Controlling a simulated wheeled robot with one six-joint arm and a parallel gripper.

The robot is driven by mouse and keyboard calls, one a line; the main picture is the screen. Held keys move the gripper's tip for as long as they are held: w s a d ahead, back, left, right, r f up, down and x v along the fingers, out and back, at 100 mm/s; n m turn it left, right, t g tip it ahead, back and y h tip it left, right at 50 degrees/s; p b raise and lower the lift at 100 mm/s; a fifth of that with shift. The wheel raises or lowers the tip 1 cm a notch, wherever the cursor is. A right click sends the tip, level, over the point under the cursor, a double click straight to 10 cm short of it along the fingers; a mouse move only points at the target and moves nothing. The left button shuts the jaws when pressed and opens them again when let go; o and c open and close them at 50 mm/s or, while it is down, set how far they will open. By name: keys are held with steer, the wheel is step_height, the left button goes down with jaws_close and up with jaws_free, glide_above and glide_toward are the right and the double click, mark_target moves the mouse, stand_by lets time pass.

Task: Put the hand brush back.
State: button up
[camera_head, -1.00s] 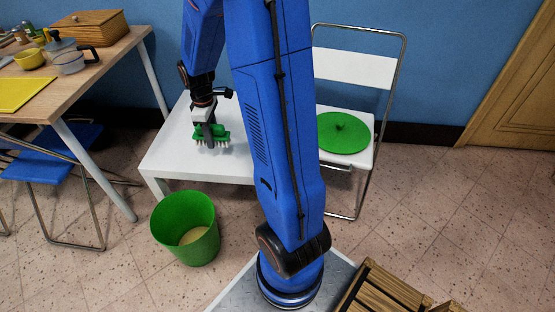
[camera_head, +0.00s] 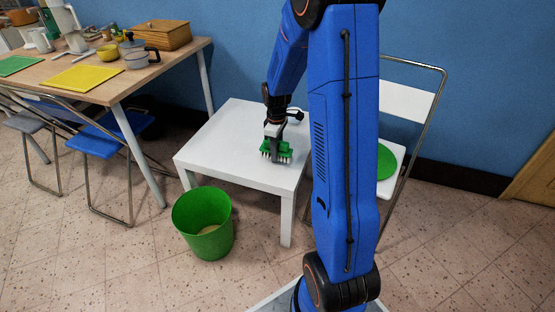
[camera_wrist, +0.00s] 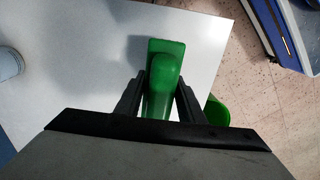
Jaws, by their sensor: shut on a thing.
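The hand brush (camera_head: 283,152) is green with pale bristles pointing down. My gripper (camera_head: 274,134) is shut on it, and the brush is over the white low table (camera_head: 232,118), near its right side. I cannot tell whether the bristles touch the table top. In the wrist view the green brush (camera_wrist: 163,70) shows between the two dark fingers (camera_wrist: 160,98), above the white table top (camera_wrist: 205,40). Part of the brush is hidden by my gripper.
A green bin (camera_head: 203,224) stands on the floor in front of the low table. A wooden table (camera_head: 110,85) with a yellow board (camera_head: 86,77) and pots is at the left. A white folding chair (camera_head: 405,105) with a green round lid (camera_head: 385,162) is behind my arm at the right.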

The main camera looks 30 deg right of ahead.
steer(key=shift+f, duration=2)
steer(key=shift+f, duration=0.1)
steer(key=o, duration=1)
